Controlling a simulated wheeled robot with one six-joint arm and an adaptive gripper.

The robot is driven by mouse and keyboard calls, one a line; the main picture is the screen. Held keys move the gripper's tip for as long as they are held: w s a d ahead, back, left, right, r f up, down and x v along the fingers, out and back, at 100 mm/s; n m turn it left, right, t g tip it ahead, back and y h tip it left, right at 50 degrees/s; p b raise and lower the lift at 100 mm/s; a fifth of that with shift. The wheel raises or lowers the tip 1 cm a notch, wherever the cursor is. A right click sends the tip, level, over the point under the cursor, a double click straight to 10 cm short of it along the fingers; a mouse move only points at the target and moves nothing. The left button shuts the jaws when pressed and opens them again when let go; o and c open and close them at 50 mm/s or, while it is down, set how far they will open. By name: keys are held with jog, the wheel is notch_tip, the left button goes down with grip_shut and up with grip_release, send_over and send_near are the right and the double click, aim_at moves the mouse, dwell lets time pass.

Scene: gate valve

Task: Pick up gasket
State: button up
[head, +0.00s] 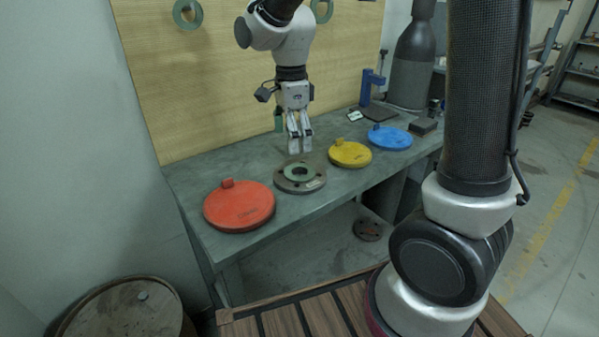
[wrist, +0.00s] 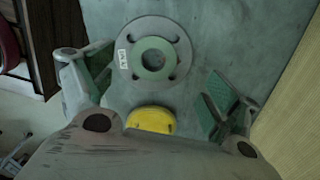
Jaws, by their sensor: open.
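The gasket, a green ring (head: 289,174), lies flat on a grey metal flange (head: 290,187) in the middle of the workbench. In the wrist view the gasket (wrist: 153,42) is near the centre, on top of the flange (wrist: 127,42) with its bolt holes and a small white label. My gripper (head: 300,148) hangs above the bench, a little behind the flange in the head view, pointing down. In the wrist view its fingers (wrist: 153,90) are spread wide to left and right, with nothing between them. The gripper is open and apart from the gasket.
A red disc (head: 239,206) lies left of the flange; a yellow disc (head: 350,154) and a blue disc (head: 389,138) lie to its right. Green rings (head: 177,14) hang on the back board. A blue stand (head: 366,90) is at the back right. Another flange (head: 367,229) lies on the lower shelf.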

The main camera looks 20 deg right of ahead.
aim_at(295, 173)
jog(key=m, duration=0.2)
jog(key=shift+f+m, duration=0.3)
jog(key=shift+f, duration=0.1)
jog(key=shift+s+d+f, duration=0.1)
jog(key=shift+d+f, duration=0.05)
jog(key=shift+f, duration=1.65)
jog(key=shift+s+d+f, duration=0.1)
jog(key=shift+f, duration=1.65)
jog(key=shift+f, duration=0.2)
jog(key=shift+c, duration=0.4)
jog(key=c, duration=0.9)
notch_tip(295, 173, up, 10)
jog(key=shift+r, duration=0.25)
